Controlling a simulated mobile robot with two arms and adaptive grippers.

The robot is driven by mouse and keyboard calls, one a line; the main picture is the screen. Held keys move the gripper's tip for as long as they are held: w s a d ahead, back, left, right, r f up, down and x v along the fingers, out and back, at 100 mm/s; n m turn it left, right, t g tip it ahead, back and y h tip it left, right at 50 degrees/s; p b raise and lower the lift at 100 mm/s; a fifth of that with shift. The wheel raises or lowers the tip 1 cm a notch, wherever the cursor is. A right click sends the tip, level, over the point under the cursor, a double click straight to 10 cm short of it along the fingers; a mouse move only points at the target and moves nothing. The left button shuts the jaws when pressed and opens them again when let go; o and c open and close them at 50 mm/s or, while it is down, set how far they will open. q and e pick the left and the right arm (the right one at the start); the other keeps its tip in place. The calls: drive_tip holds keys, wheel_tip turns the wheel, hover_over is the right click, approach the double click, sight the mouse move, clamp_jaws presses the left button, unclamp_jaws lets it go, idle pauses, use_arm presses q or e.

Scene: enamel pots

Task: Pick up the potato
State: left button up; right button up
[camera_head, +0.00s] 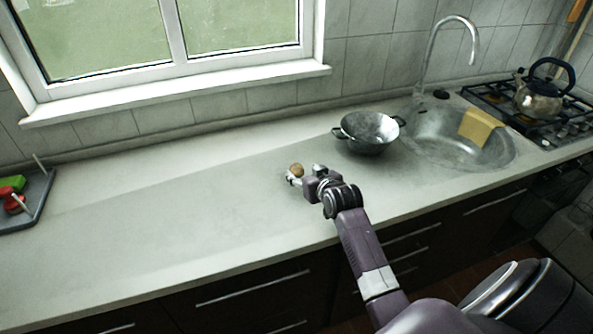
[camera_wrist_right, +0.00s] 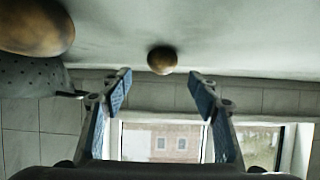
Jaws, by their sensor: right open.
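A small round brown potato (camera_head: 297,170) lies on the grey counter. My right gripper (camera_head: 304,175) is low over the counter, with the potato at its fingertips. In the right wrist view, which is upside down, the right gripper (camera_wrist_right: 160,76) is open and empty. The potato (camera_wrist_right: 162,60) shows there in line with the gap, apparently just beyond the fingertips. The fingers do not touch it in that view. My left gripper is in neither view.
A metal colander (camera_head: 368,133) stands right of the gripper, before the sink (camera_head: 456,137). A large brown rounded thing (camera_wrist_right: 36,25) shows at the wrist view's upper left; I cannot tell what it is. A dark tray (camera_head: 40,205) lies far left. The counter between is clear.

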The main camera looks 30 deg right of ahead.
sight(299, 170)
drive_tip(key=x, duration=0.3)
drive_tip(key=shift+a+f+p, duration=0.1)
drive_tip(key=shift+f+p, duration=0.1)
drive_tip(key=shift+p, duration=0.1)
drive_tip(key=shift+w+f, duration=0.3)
drive_tip(key=shift+w, duration=0.3)
drive_tip(key=shift+w+f, duration=0.15)
drive_tip(key=shift+w, duration=0.05)
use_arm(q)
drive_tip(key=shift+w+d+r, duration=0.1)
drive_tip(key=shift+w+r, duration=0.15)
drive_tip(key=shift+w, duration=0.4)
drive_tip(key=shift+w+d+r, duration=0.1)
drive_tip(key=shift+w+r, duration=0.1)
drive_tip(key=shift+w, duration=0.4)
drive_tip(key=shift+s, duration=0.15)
use_arm(e)
drive_tip(key=c, duration=0.5)
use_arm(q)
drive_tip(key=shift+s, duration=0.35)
use_arm(e)
drive_tip(key=c, duration=0.7)
